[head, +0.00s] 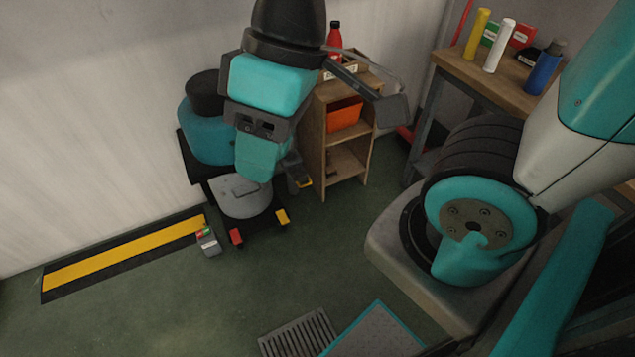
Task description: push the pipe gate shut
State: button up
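I cannot make out a pipe gate in this view. My gripper (259,227) hangs under the silver end of my teal and black arm, above the green floor left of the middle. A red tip and a yellow tip show at its lower end, with a gap between them. Nothing shows held in that gap. The arm hides the floor and part of the wall behind it.
A yellow and black strip (125,250) runs along the white wall. A small grey box (208,242) is at its right end. A wooden shelf (312,140) holds a red bottle (334,36) and orange bin (344,115). A workbench (479,68) bears bottles. A floor grate (298,333) lies in front.

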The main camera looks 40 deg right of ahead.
aim_at(299, 173)
jog(key=z, duration=0.85)
jog(key=i, duration=0.8)
jog(key=z, duration=0.9)
jog(key=i, duration=0.4)
jog(key=z, duration=0.15)
